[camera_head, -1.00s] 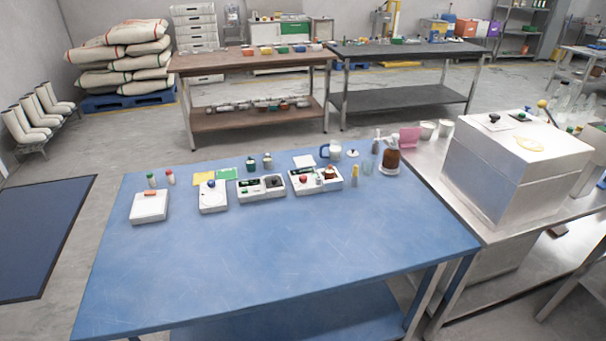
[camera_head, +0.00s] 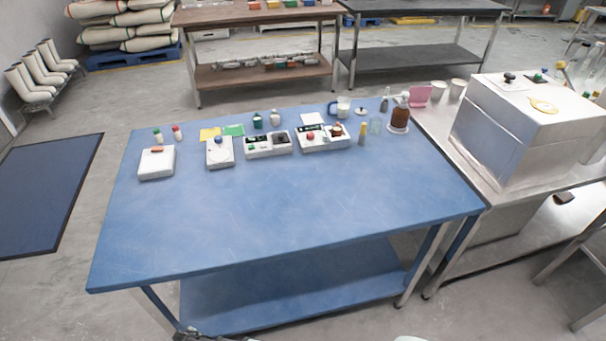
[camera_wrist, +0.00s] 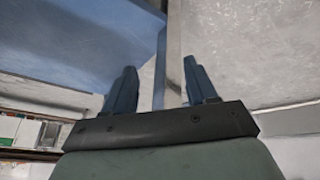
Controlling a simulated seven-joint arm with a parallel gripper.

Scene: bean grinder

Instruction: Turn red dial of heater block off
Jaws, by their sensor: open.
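On the blue table (camera_head: 290,210), a white block (camera_head: 337,146) with a red round knob (camera_head: 311,136) stands at the back, right of the middle. A small brown item sits on its right part. It looks like the heater block, though the labels are too small to read. The dial's setting cannot be made out. My gripper (camera_wrist: 160,85) shows in the wrist view with its two dark fingers apart and nothing between them. It is below a tabletop edge, away from the block, which is not in the wrist view.
Several white devices stand left of the block, including one with a green button (camera_head: 251,148) and one with a red-orange bar (camera_head: 157,150). The table's front half is clear. A steel bench with a large box (camera_head: 525,130) adjoins at right.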

